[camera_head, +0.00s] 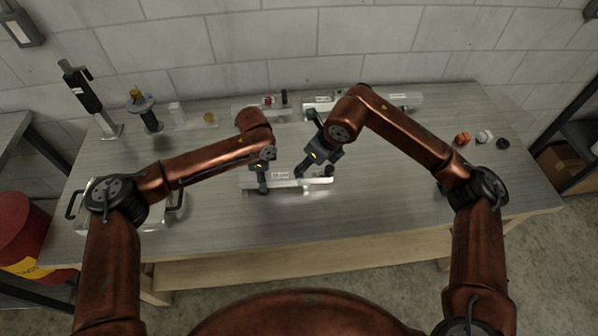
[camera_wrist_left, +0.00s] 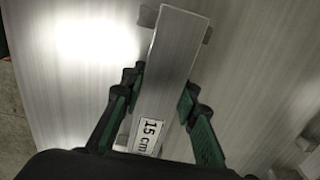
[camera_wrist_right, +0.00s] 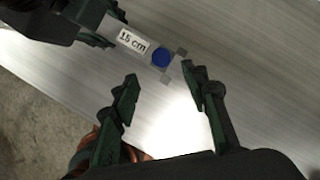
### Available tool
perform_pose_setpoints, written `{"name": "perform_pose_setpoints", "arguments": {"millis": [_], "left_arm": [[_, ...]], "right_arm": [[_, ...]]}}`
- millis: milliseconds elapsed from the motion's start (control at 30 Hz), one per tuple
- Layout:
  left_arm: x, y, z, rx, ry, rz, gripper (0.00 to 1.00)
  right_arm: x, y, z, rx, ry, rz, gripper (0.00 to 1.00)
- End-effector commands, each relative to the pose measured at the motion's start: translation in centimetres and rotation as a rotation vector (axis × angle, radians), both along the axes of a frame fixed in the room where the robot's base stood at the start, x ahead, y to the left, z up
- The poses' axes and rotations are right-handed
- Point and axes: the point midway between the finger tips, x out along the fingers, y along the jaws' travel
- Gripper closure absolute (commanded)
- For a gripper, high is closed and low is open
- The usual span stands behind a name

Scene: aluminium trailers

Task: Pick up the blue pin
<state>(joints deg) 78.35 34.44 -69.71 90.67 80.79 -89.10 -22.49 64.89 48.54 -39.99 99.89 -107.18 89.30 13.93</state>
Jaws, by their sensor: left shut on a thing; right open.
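A flat aluminium trailer with a "15 cm" label lies near the front middle of the table in the head view (camera_head: 305,184). It also shows in the left wrist view (camera_wrist_left: 172,55). My left gripper (camera_head: 262,187) is shut on the trailer, one finger along each side. My right gripper (camera_head: 314,172) is open and empty, close to the trailer's right end; the pin lies beyond its fingertips (camera_wrist_right: 161,82).
More labelled bars (camera_head: 404,98) lie at the back, near a red part (camera_head: 267,101). Orange (camera_head: 462,139), white and black pieces sit at the right. A clear tray with black handles (camera_head: 176,200) stands at the left.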

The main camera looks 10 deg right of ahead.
Motion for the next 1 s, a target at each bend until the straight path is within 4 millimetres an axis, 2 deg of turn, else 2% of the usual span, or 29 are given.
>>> {"name": "perform_pose_setpoints", "arguments": {"millis": [267, 600, 833, 1000], "left_arm": [[0.0, 0.0, 0.0, 0.001, 0.000, 0.001, 1.00], [0.0, 0.0, 0.0, 0.001, 0.000, 0.000, 1.00], [0.0, 0.0, 0.0, 0.000, 0.000, 0.000, 1.00], [0.0, 0.0, 0.0, 0.000, 0.000, 0.000, 1.00]], "right_arm": [[0.6, 0.5, -1.5, 0.002, 0.001, 0.000, 0.59], [2.6, 1.7, -5.3, 0.002, 0.001, 0.000, 0.59], [2.7, 1.7, -5.4, 0.001, -0.001, 0.000, 0.59], [2.7, 1.7, -5.4, 0.002, 0.000, -0.001, 0.70]]}}
